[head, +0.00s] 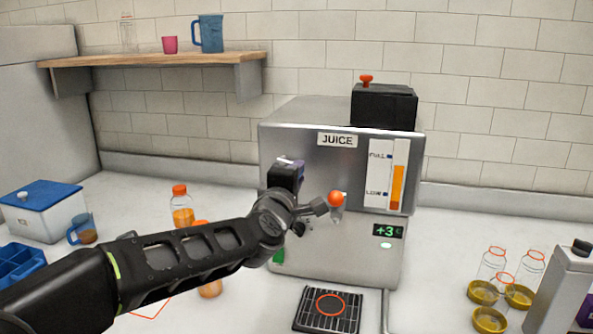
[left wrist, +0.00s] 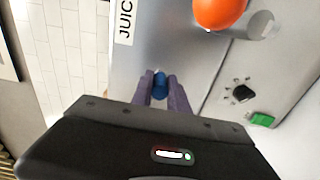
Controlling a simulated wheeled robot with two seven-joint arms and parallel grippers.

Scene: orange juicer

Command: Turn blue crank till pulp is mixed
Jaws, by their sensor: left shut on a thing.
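The juice machine (head: 305,130) is a silver box with a "JUICE" label, standing on the counter in the head view. My left gripper (head: 283,165) is at the left part of its front face, and my arm covers much of that area. In the left wrist view my left gripper (left wrist: 161,88) is shut on the blue crank (left wrist: 160,86), which shows between the two purple-grey fingers. An orange knob (head: 336,199) sits on the front to the right of my gripper. The pulp is not visible. My right gripper is not in view.
A level gauge (head: 388,174) and a green "+3" display (head: 388,231) are on the machine's front. A black drip grate (head: 328,310) lies below. Orange juice bottles (head: 182,209) stand behind my arm.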

